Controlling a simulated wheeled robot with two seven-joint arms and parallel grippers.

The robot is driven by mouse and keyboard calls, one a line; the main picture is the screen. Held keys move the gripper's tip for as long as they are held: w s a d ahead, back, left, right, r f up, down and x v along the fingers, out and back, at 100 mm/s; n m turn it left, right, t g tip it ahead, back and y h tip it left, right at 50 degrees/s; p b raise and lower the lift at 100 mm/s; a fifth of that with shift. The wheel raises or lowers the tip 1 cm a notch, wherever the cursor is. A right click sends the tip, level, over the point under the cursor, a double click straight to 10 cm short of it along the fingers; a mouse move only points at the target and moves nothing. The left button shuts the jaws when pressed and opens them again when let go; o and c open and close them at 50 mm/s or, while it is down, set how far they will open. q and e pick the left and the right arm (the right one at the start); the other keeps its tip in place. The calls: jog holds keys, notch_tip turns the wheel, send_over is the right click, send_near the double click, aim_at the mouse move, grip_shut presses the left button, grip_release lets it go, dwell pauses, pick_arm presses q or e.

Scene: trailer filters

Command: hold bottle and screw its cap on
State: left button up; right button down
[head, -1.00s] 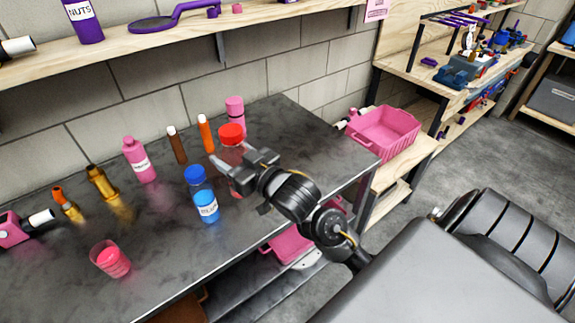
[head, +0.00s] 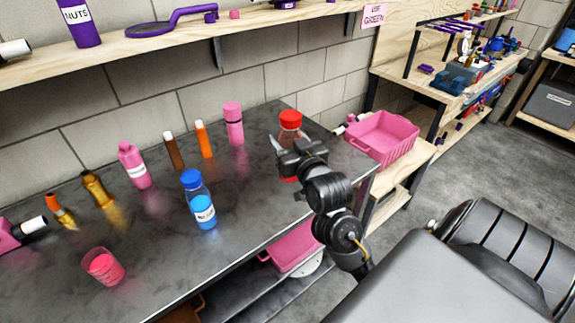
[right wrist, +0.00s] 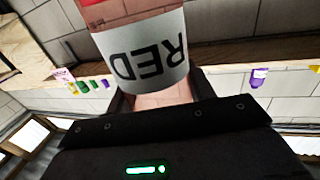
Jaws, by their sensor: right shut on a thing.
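A clear bottle (head: 289,136) with a red cap (head: 290,119) is at the right part of the dark table. My right gripper (head: 296,150) is shut on it from the front, and the gripper hides much of its lower part. In the right wrist view, the bottle's white label (right wrist: 151,66) reads RED upside down between my fingers. The cap sits on top of the bottle; I cannot tell how tightly. A second bottle (head: 202,208) with a blue cap (head: 191,179) and blue contents stands on the table to the left. My left gripper is not in view.
Pink (head: 234,122), orange (head: 203,138) and brown (head: 173,150) bottles stand along the back of the table (head: 255,205). A pink cup (head: 103,266) is at the front left. A pink crate (head: 383,137) sits right of the table. Clear tabletop lies between blue and red-capped bottles.

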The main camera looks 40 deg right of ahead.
jog(key=w+d+f, duration=0.7)
jog(key=w+f, duration=0.2)
jog(key=w, duration=0.1)
jog(key=shift+d+p, duration=0.35)
jog(key=shift+p, duration=0.1)
jog(key=shift+w, duration=0.1)
notch_tip(320, 180, down, 4)
jog(key=shift+w+d+r+p, duration=0.15)
jog(key=shift+p, duration=0.2)
jog(key=c, duration=0.6)
grip_release()
